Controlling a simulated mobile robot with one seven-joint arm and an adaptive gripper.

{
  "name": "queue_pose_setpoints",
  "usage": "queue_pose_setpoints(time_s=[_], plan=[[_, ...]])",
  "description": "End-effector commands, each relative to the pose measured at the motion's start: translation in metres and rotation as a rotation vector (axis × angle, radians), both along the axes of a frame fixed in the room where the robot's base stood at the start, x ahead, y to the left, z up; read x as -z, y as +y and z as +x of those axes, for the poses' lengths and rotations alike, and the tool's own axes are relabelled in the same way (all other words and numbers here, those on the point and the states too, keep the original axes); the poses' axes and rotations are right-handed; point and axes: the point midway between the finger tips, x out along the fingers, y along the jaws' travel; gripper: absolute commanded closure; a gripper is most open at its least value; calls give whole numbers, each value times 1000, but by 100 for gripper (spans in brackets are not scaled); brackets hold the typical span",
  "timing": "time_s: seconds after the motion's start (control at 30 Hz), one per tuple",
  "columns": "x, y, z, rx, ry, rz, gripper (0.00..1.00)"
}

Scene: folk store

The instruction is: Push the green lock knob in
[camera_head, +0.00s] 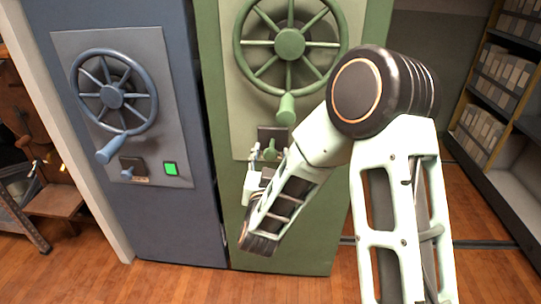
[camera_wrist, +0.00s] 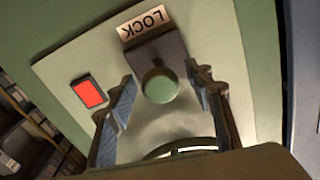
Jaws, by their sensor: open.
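The green lock knob (camera_wrist: 160,86) is a round knob on a dark square block, under a "LOCK" label (camera_wrist: 145,25) that reads upside down in the wrist view. In the head view the knob (camera_head: 270,152) sits low on the green cabinet's pale panel, below the handwheel. My gripper (camera_wrist: 161,94) is open, with one finger on each side of the knob and gaps between fingers and knob. It holds nothing. How far the fingertips are from the panel is hard to tell. A red indicator (camera_wrist: 89,92) shows beside the lock block.
The green handwheel (camera_head: 289,42) with its hanging handle (camera_head: 286,110) is just above the knob. A blue cabinet (camera_head: 165,225) at left has its own wheel, blue knob (camera_head: 127,172) and green indicator (camera_head: 170,168). Shelves (camera_head: 505,75) stand at right. Wooden floor lies in front.

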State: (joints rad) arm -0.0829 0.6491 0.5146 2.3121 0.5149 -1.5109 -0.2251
Motion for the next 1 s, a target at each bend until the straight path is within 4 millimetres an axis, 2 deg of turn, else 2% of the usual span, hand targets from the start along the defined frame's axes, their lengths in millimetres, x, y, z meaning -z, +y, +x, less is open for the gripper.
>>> queue_pose_setpoints(time_s=[0.17, 0.57, 0.77, 1.0], plan=[[0, 0, 0, 0, 0, 0, 55], [0, 0, 0, 0, 0, 1, 99], [0, 0, 0, 0, 0, 1, 100], [1, 0, 29, -1, -2, 1, 100]])
